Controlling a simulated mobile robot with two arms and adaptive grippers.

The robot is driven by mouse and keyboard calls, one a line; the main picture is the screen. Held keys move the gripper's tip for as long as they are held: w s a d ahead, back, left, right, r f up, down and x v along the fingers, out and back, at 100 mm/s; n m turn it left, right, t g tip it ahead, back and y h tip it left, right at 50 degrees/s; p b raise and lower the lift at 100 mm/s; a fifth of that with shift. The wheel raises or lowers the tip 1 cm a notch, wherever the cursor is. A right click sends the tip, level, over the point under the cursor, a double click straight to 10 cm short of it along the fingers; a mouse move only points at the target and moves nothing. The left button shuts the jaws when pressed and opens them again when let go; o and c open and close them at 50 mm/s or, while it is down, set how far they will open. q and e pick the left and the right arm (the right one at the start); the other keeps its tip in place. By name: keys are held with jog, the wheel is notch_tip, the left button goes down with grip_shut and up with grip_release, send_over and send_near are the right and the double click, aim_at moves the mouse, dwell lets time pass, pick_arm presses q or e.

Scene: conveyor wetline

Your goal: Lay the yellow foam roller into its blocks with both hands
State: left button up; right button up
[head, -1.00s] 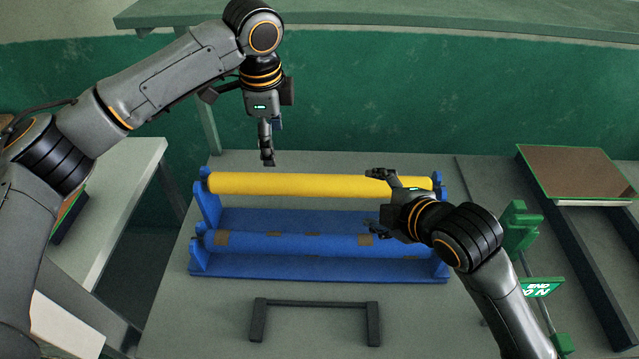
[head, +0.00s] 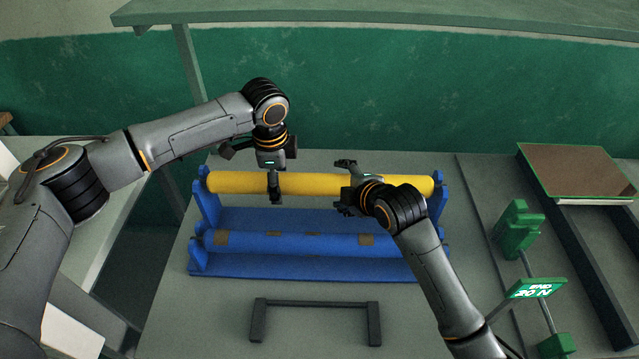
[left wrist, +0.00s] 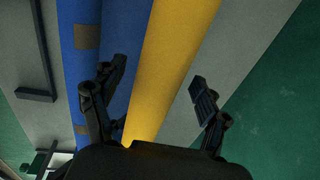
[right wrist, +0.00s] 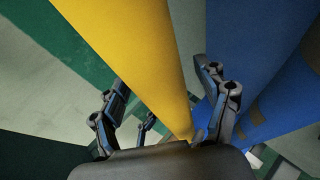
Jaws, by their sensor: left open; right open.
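The yellow foam roller (head: 312,184) lies level across the back of the blue rack, its ends at the upper blue end blocks (head: 206,207). Whether the ends are fully seated in the blocks I cannot tell. My left gripper (head: 275,194) is open over the left part of the roller; in the left wrist view the roller (left wrist: 172,58) runs between its spread fingers (left wrist: 158,92). My right gripper (head: 346,184) is open at the roller right of its middle; in the right wrist view the roller (right wrist: 135,42) passes between its fingers (right wrist: 168,100).
A blue roller with brown patches (head: 290,242) lies lower in front on the rack. A dark handle-like bracket (head: 316,304) lies on the table in front. A green stand with a sign (head: 534,290) and a brown-topped tray (head: 575,172) are at the right.

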pick_arm(q)
grip_shut()
pick_arm(e)
grip_shut()
pick_arm(q)
jog(key=shift+r, duration=0.1)
